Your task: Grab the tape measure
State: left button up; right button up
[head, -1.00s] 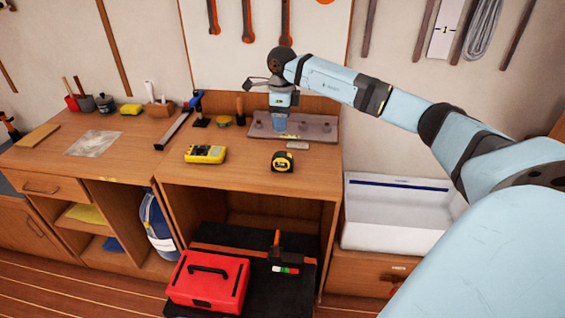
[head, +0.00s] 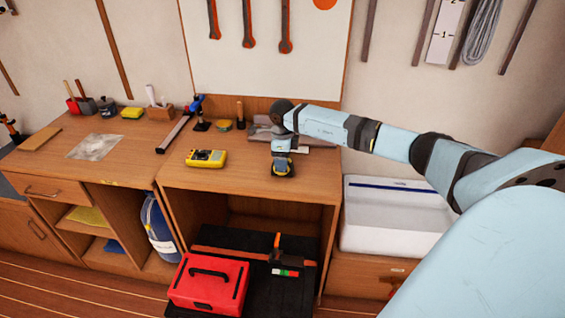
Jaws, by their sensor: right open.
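The tape measure (head: 283,172), black and yellow, sits on the wooden bench top near its front edge, right of the yellow meter. My right gripper (head: 282,159) points down directly over it, with its fingers at the tape measure's level or just above. The gripper is open; whether the fingers touch the tape measure is too small to tell. The gripper hides the upper part of the tape measure. My left gripper is not in view.
A yellow meter (head: 206,158) lies to the left on the bench. A grey tray (head: 322,134) is behind my gripper, partly hidden. A red toolbox (head: 208,284) stands below. The bench around the tape measure is clear.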

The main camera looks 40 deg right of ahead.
jog(key=shift+f, duration=0.3)
jog(key=c, duration=1.1)
jog(key=shift+r, duration=0.1)
jog(key=shift+c, duration=0.3)
jog(key=shift+r, duration=0.1)
